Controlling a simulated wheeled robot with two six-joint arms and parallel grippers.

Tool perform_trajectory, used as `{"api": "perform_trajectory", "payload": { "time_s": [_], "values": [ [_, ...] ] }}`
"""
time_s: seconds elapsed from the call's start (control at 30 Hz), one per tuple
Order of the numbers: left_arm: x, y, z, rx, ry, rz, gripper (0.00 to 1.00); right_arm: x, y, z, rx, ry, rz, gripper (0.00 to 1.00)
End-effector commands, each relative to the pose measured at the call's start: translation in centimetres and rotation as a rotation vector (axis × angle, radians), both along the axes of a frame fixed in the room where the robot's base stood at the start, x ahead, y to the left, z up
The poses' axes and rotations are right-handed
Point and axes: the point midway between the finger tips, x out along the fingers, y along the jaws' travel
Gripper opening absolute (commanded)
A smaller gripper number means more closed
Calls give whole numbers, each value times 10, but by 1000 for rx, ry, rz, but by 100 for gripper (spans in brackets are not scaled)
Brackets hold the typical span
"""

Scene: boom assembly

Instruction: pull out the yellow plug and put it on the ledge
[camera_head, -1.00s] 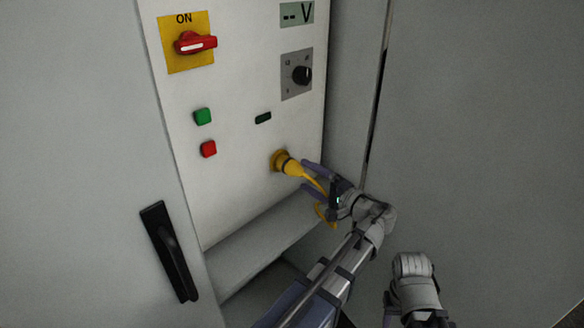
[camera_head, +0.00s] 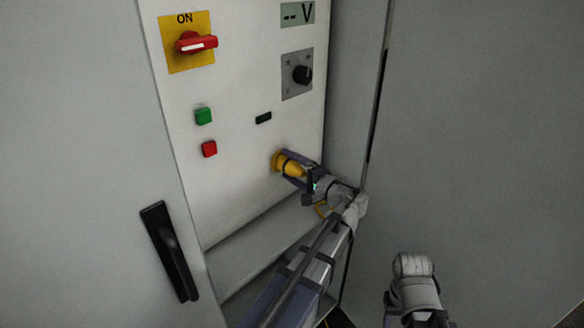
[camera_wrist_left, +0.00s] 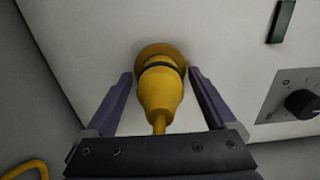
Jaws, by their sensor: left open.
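The yellow plug (camera_head: 291,168) sits in its round yellow socket (camera_head: 277,160) on the white panel. It also shows in the left wrist view (camera_wrist_left: 160,92), with its cable running back toward my gripper's palm. My left gripper (camera_head: 296,170) is open, with one finger on each side of the plug. In the left wrist view my left gripper (camera_wrist_left: 160,92) shows a gap between each finger and the plug body. The ledge (camera_head: 255,250) is the grey shelf below the panel. My right arm shows at the lower right, but its fingers are out of view.
The panel carries a red rotary switch (camera_head: 195,43), a green button (camera_head: 204,116), a red button (camera_head: 209,149) and a black knob (camera_head: 302,75). A cabinet door with a black handle (camera_head: 170,250) stands at left. A grey wall (camera_head: 480,130) closes the right side.

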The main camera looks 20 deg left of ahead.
Motion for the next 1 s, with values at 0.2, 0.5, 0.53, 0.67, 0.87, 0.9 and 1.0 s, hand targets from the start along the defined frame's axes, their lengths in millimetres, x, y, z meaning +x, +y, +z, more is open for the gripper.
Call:
{"api": "perform_trajectory", "payload": {
  "time_s": [0.2,0.5,0.53,0.67,0.87,0.9,1.0],
  "values": [
    [0,0,0,0,0,0,90,0,0,0,0,0,0,50],
    [0,0,0,0,0,0,90,0,0,0,0,0,0,50],
    [0,0,0,0,0,0,90,0,0,0,0,0,0,50],
    [0,0,0,0,0,0,90,0,0,0,0,0,0,50],
    [0,0,0,0,0,0,89,0,0,0,0,0,0,50],
    [0,0,0,0,0,0,84,0,0,0,0,0,0,50],
    [0,0,0,0,0,0,73,0,0,0,0,0,0,50]
  ]
}}
